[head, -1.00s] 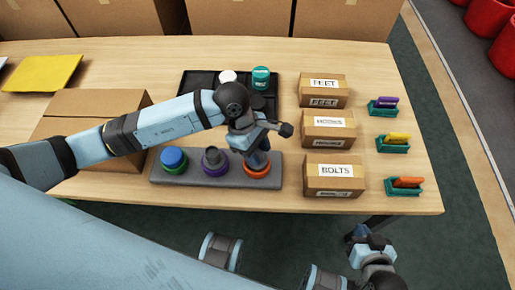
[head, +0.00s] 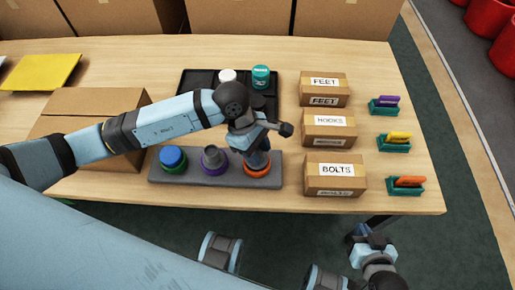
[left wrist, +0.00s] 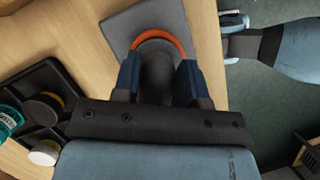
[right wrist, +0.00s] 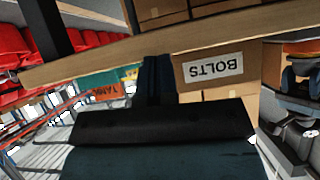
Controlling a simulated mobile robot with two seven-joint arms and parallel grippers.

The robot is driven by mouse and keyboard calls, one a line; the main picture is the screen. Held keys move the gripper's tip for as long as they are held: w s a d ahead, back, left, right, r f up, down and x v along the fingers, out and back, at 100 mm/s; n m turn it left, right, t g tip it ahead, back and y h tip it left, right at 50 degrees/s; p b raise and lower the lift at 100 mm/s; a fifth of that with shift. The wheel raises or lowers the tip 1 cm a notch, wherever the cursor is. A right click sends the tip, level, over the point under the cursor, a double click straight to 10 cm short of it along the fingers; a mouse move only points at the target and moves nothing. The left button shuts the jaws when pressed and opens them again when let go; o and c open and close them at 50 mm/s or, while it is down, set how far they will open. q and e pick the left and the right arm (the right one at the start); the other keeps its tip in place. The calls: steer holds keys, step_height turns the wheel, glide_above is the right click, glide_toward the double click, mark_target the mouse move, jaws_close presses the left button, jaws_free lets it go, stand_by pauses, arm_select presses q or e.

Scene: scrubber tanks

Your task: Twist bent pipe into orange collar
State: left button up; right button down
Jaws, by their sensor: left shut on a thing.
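The orange collar (head: 256,172) sits at the right end of a grey base on the wooden table; its rim also shows in the left wrist view (left wrist: 160,35). My left gripper (head: 257,155) is directly above the collar, its fingers shut on the dark grey bent pipe (left wrist: 157,75). The pipe's lower end is at the collar; how deep it sits is hidden. My right gripper (head: 368,242) is off the table's front edge, at lower right. In the right wrist view its fingers (right wrist: 157,72) are close together with nothing seen between them.
On the same base (head: 222,182) stand a purple collar (head: 214,168) with a grey fitting and a green collar (head: 173,167) with a blue cap. A black tray (head: 200,85) lies behind. Boxes marked FEET, HOOKS and BOLTS (head: 335,182) stand to the right.

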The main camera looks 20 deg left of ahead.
arm_select(q)
steer(key=shift+f+m+b, duration=0.15)
steer(key=shift+m+b, duration=0.35)
steer(key=shift+b, duration=0.15)
arm_select(e)
steer(key=shift+f, duration=0.5)
arm_select(q)
steer(key=shift+g, duration=0.3)
arm_select(e)
steer(key=shift+w+a, duration=0.1)
